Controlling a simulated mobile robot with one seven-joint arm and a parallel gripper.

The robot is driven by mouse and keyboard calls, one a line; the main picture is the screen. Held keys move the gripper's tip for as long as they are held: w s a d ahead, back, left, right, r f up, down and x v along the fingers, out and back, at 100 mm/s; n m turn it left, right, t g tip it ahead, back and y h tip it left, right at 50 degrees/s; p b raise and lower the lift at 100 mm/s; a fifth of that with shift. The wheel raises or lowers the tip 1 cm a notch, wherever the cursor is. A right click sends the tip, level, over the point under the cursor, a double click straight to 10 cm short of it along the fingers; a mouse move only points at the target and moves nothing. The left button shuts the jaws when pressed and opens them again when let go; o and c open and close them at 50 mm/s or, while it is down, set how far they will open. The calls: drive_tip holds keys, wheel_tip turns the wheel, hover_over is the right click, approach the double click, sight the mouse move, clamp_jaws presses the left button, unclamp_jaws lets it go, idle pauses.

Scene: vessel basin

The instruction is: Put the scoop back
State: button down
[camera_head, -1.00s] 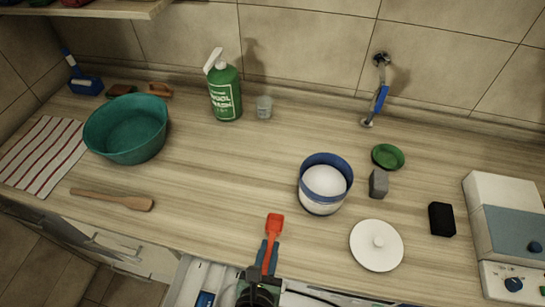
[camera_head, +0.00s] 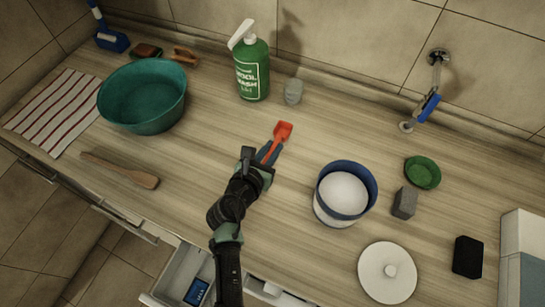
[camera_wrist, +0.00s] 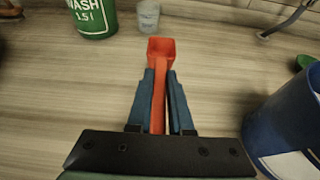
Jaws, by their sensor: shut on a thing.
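A red scoop (camera_head: 283,131) is held in my gripper (camera_head: 268,154), with its cup pointing away from me toward the back wall. In the wrist view the scoop's handle (camera_wrist: 158,95) lies between the two blue fingers of my gripper (camera_wrist: 160,110), which are shut on it. The cup looks empty in the wrist view. A white tub with a blue rim (camera_head: 343,203), filled with white material, stands open on the counter to the right of my gripper. Its white round lid (camera_head: 387,272) with a knob lies in front of it. The tub also shows in the wrist view (camera_wrist: 290,130).
A grey block (camera_head: 404,203), green dish (camera_head: 422,172) and black block (camera_head: 467,257) are right. An open drawer (camera_head: 172,283) is in front.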

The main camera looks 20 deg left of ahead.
drive_tip(key=shift+w+f+b, duration=0.1)
drive_tip(key=shift+f+b, duration=0.55)
drive_tip(key=shift+f, duration=1.35)
drive_tip(key=shift+f, duration=0.15)
drive_tip(key=c, duration=0.8)
unclamp_jaws()
drive_tip(key=v, duration=1.2)
drive_tip(key=shift+r+p, duration=0.2)
drive_tip(key=shift+p, duration=0.15)
